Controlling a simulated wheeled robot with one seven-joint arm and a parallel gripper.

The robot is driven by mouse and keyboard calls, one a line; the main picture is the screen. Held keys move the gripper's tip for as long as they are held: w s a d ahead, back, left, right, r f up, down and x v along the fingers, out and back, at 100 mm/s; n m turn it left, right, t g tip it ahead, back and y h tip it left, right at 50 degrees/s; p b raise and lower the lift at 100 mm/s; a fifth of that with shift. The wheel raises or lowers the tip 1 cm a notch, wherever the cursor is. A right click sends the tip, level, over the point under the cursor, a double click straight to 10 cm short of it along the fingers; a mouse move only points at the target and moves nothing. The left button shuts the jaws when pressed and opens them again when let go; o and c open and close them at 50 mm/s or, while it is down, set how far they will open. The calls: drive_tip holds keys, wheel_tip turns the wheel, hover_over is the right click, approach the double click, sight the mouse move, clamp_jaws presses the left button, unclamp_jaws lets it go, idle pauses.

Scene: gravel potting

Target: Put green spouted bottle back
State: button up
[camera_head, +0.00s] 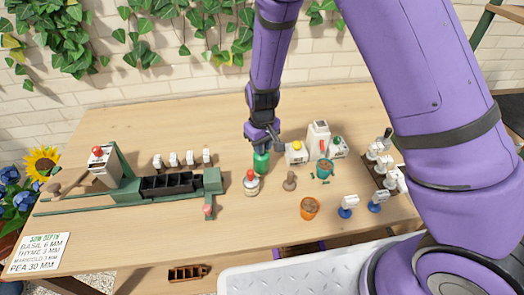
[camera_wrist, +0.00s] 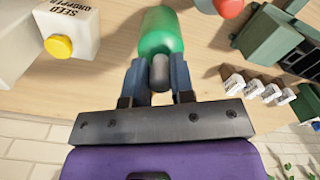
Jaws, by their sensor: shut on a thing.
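The green spouted bottle (camera_head: 261,161) stands upright on or just above the wooden table, near its middle; I cannot tell whether its base touches. In the wrist view the green bottle (camera_wrist: 161,32) lies straight ahead between the fingers. My gripper (camera_head: 263,136) is above the bottle with its fingers closed on its top part. In the wrist view my gripper (camera_wrist: 159,80) has a finger on each side of a grey piece at the bottle's near end. The fingers hide part of the bottle's top.
A white bottle with a red cap (camera_head: 251,183) stands close in front of the green one. A seed dropper box with a yellow button (camera_head: 296,153) is close on the right. A black seed tray (camera_head: 166,186) is on the left. Terracotta pot (camera_head: 310,208) stands front right.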

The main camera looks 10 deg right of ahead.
sight(261, 163)
drive_tip(key=shift+f, duration=1.25)
drive_tip(key=o, duration=0.8)
drive_tip(key=shift+f, duration=0.15)
